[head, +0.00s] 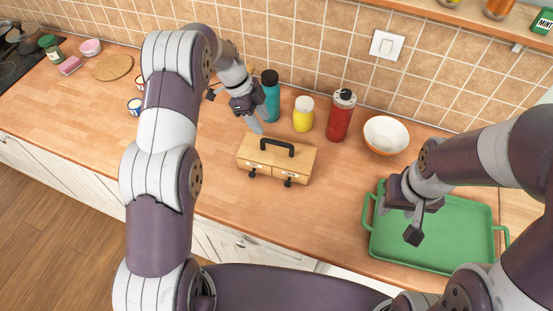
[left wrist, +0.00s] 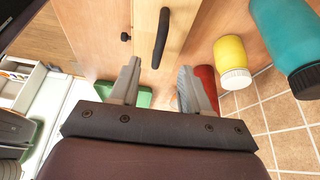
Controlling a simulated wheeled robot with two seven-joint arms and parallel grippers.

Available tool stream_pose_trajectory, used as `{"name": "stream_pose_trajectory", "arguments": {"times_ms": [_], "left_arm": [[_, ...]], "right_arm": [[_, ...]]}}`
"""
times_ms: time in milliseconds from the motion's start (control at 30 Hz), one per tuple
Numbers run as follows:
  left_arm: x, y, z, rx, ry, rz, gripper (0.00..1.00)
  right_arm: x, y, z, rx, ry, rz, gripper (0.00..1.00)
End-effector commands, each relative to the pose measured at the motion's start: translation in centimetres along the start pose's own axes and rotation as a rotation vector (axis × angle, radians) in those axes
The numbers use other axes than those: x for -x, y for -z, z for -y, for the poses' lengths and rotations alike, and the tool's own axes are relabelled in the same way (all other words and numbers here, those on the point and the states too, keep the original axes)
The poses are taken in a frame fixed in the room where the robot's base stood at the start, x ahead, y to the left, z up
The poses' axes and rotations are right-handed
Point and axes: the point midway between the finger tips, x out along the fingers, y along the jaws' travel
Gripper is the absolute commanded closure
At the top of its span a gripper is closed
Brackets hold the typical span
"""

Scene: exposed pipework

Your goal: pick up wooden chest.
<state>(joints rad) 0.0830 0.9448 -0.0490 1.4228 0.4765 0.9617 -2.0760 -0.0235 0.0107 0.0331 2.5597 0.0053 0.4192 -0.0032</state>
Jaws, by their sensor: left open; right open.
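The wooden chest (head: 275,160) stands on the counter in the middle of the head view. It is light wood with a black arched handle (head: 278,146) on top and two small labelled drawers with dark knobs in front. My left gripper (head: 257,124) is open and empty, just above and behind the chest's left end. In the left wrist view the open fingers (left wrist: 155,85) point toward the chest's wooden top (left wrist: 182,25) and black handle (left wrist: 162,38). My right gripper (head: 400,222) is open and empty over the green tray, away from the chest.
A white-orange bowl (head: 386,135) and green tray (head: 440,250) are to the right. The counter left of the chest is mostly clear.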

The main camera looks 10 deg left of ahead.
Motion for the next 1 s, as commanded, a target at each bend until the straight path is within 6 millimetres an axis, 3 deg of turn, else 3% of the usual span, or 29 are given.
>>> {"name": "stream_pose_trajectory", "arguments": {"times_ms": [33,100,267,400,533,767,900,1000], "left_arm": [[-2.5,-0.6,0.0,-0.001,0.0,0.0,0.53],[-4.1,-0.6,0.0,0.0,0.0,0.0,0.53],[-5.2,0.3,-0.1,0.002,-0.003,0.0,0.53],[-7.5,1.0,-0.1,0.004,-0.005,0.001,0.53],[-9.7,0.7,-0.1,0.003,-0.002,0.001,0.53],[-10.2,0.6,0.0,0.003,0.001,0.001,0.53],[-10.2,0.6,0.0,0.003,0.0,0.001,0.99],[-10.2,0.6,0.0,0.003,0.0,0.001,1.0]], "right_arm": [[-2.8,-0.4,0.0,0.0,0.0,0.001,0.53],[-4.6,-0.6,0.0,0.0,0.0,0.001,0.53],[-2.1,-0.3,0.0,0.0,0.0,0.0,0.53],[0.5,0.1,0.0,0.0,0.0,0.0,0.53],[0.6,0.1,0.0,0.0,0.0,0.0,0.53],[0.4,0.0,0.0,0.0,0.0,0.001,0.53],[0.4,0.0,0.0,0.0,0.0,0.001,0.53],[0.4,0.0,0.0,0.0,0.0,0.001,0.53]]}}
